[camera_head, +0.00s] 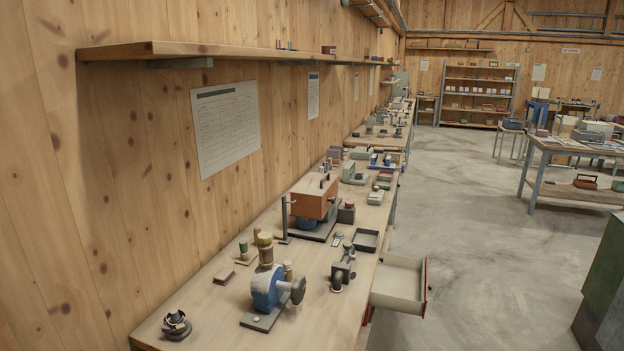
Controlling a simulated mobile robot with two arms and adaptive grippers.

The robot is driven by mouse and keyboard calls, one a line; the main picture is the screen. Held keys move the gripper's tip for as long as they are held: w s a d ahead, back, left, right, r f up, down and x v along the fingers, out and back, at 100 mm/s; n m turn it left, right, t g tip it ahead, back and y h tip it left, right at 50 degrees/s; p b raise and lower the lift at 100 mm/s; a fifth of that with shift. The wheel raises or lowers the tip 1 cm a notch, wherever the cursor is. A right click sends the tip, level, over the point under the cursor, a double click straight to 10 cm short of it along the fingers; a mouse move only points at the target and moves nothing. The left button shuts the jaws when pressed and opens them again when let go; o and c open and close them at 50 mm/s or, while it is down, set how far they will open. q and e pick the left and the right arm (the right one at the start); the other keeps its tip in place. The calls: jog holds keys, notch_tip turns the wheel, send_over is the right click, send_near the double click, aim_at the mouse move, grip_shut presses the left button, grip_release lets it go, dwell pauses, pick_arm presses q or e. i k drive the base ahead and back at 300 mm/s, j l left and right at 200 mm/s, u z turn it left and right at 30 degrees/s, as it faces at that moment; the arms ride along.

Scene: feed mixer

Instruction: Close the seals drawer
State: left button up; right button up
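An open drawer (399,284) sticks out from the right side of the long wooden workbench (215,297), toward the aisle. It has pale inner walls and a red front (425,283) on its right end. It looks empty from here. I cannot read a label on it, so I cannot tell whether it is the seals drawer. Neither of my grippers is in view.
The bench holds a blue pump (267,287), an orange box-shaped machine (313,197) and a dark tray (366,240). A shelf (230,51) runs along the left wall. A green cabinet (604,270) stands at lower right. The concrete floor (490,270) between is clear.

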aim_at(400, 283)
jog(key=i+l, duration=0.1)
jog(key=l, duration=0.4)
jog(key=i+l, duration=0.1)
jog(key=l, duration=0.4)
jog(key=i+l+z, duration=0.1)
jog(key=l, duration=0.45)
jog(key=i+l, duration=0.1)
jog(key=l, duration=0.4)
jog(key=i+l, duration=0.1)
jog(key=l, duration=0.4)
jog(key=i+u, duration=0.15)
jog(key=u, duration=0.4)
